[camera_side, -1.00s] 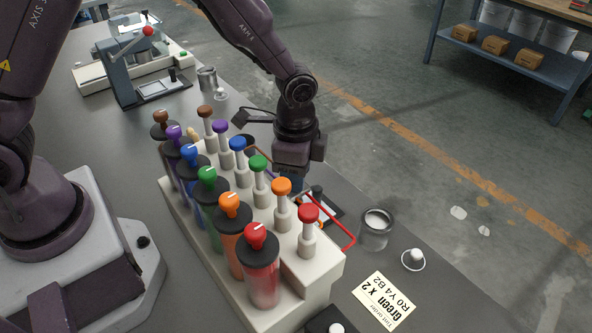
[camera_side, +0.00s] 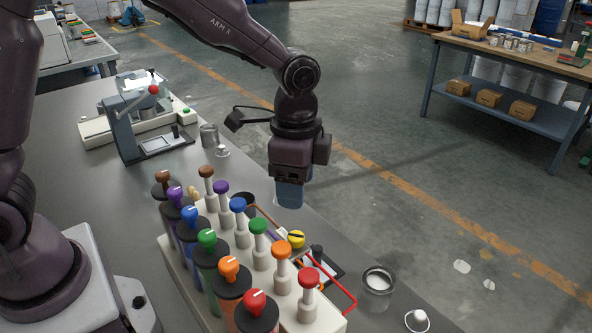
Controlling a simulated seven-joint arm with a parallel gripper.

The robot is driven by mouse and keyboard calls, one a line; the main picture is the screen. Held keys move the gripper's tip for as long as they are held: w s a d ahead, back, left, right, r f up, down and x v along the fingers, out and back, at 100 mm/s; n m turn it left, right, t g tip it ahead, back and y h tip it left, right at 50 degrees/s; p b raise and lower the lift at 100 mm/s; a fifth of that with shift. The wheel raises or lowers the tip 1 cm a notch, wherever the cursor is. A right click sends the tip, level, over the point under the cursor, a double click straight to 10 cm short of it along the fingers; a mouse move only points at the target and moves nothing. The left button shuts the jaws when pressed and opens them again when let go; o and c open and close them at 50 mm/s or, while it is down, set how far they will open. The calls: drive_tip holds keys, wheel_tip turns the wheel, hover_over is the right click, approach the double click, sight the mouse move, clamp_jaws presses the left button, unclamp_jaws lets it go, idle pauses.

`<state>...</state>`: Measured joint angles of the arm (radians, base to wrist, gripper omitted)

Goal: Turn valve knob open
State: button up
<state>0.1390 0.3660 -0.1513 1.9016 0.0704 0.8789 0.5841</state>
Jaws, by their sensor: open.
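A pale rack (camera_side: 180,255) on the bench carries paint canisters in a near row. Their coloured knobs bear white marks: brown (camera_side: 162,177), purple (camera_side: 175,194), blue (camera_side: 190,214), green (camera_side: 207,238), orange (camera_side: 229,266) and red (camera_side: 254,302). A second row of knobs on pale stems, in the same colours, stands behind. A yellow knob-like piece (camera_side: 296,239) with a dark stripe shows beyond the rack. I cannot tell which is the valve knob. My gripper (camera_side: 289,197) points down above the rack's far side, apart from the knobs. It is open; its fingers overlap in this view.
A red wire frame (camera_side: 341,287) runs along the rack's far side. A press-like device (camera_side: 140,125) and small metal can (camera_side: 209,135) are farther back.

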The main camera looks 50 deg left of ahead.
wheel_tip(320, 180, up, 2)
drive_tip(key=shift+r, duration=0.1)
